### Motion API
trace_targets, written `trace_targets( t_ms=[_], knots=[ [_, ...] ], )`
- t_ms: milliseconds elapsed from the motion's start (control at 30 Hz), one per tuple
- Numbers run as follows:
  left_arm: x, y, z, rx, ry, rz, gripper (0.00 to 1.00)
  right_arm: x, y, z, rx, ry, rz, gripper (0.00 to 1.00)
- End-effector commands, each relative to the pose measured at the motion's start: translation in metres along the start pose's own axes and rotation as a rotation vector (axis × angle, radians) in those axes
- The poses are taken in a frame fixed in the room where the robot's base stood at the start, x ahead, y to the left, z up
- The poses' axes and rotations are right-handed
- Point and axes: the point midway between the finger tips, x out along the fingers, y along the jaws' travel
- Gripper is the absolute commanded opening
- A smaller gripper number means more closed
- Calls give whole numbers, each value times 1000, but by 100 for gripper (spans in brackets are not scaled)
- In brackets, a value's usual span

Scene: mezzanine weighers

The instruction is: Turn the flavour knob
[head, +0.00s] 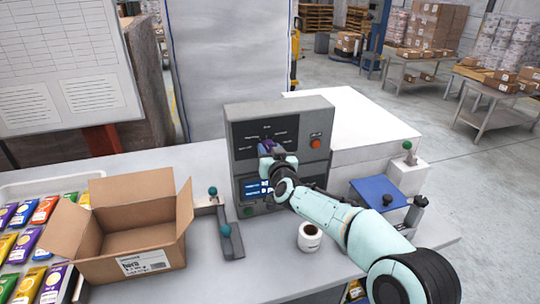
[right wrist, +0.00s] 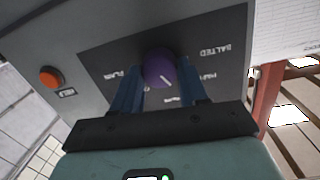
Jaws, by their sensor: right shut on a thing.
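The flavour knob is purple and sits on the dark upper panel of a grey control box (head: 232,135). In the right wrist view the knob (right wrist: 160,70) shows between two blue fingers, with a pale pointer line and flavour labels around it, one reading SALTED. My right gripper (head: 268,148) reaches the panel from the right and is shut on the knob; it also fills the lower part of the right wrist view (right wrist: 160,88). In the head view the gripper hides most of the knob. My left gripper is not in view.
An orange button (head: 316,143) is right of the knob. A display (head: 256,188) sits below. Coloured packets lie at left.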

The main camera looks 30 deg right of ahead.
Motion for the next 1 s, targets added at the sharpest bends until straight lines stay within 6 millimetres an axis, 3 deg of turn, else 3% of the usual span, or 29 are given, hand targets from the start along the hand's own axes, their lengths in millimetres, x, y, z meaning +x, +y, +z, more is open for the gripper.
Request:
trace_targets(
  t_ms=[1000],
  knots=[
    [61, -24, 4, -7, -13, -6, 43, 0, 4, 1, 951, -42, -70, 12]
  ],
)
